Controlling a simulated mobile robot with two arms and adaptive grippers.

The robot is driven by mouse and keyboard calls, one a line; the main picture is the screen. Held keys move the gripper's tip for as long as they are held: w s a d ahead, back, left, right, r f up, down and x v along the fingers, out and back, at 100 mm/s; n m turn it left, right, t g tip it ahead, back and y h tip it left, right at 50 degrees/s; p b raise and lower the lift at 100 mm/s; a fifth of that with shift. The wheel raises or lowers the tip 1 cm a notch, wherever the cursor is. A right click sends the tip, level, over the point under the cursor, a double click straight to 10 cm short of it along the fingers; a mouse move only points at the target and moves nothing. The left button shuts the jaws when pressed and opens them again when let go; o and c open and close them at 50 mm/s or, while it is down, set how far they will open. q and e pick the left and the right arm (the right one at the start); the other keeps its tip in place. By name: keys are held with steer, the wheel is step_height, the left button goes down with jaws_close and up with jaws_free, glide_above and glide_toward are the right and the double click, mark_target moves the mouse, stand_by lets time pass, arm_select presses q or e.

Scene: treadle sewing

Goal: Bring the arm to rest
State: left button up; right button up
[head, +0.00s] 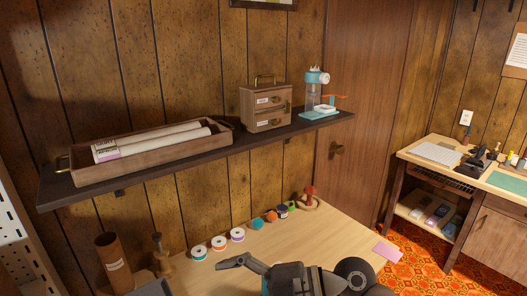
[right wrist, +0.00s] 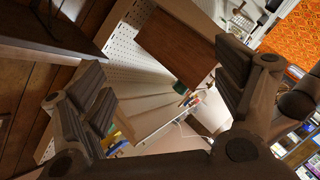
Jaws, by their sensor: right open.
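My right gripper (head: 240,263) is low in the middle of the head view, its dark grey arm coming in from the bottom edge. It appears over the pale wooden table (head: 335,235), with no object seen in it. In the right wrist view the right gripper (right wrist: 168,80) shows its two ribbed fingers spread wide apart with nothing between them. Behind the fingers are a white pegboard (right wrist: 125,62) and a brown panel (right wrist: 175,45), both apart from the fingers. My left gripper is not seen.
Several thread spools (head: 219,243) line the table's back edge, near a brown cylinder (head: 113,262). Above, a dark shelf (head: 200,158) holds a wooden tray (head: 85,173), a small drawer box (head: 265,107) and a turquoise-topped device (head: 317,77). The table's right part is mostly clear.

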step_height(320, 180, up, 9)
steer(key=w+d+m+t+y, duration=0.2)
steer(key=m+t+y, duration=0.2)
steer(key=t+y, duration=0.15)
steer(key=w+d+r+m+t+h, duration=0.2)
steer(key=w+d+m+t+h, duration=0.2)
steer(key=d+m+t+h, duration=0.65)
steer(key=s+d+f+m+h, duration=0.1)
steer(key=d+f+m+h, duration=1.1)
steer(key=f, duration=0.5)
steer(key=s+d+f+g+y, duration=0.1)
steer(key=s+f+g, duration=0.7)
steer(key=s, duration=0.4)
steer(key=s+d+f+g+y, duration=0.15)
steer(key=s+f+g, duration=0.35)
steer(key=s+f, duration=0.55)
step_height(320, 180, down, 26)
steer(key=s+g, duration=0.1)
steer(key=s, duration=0.1)
steer(key=s+d+f+n+g, duration=0.1)
steer(key=s+d+f, duration=0.2)
steer(key=s+f, duration=1.2)
steer(key=shift+s+h, duration=0.35)
steer(key=shift+s, duration=0.5)
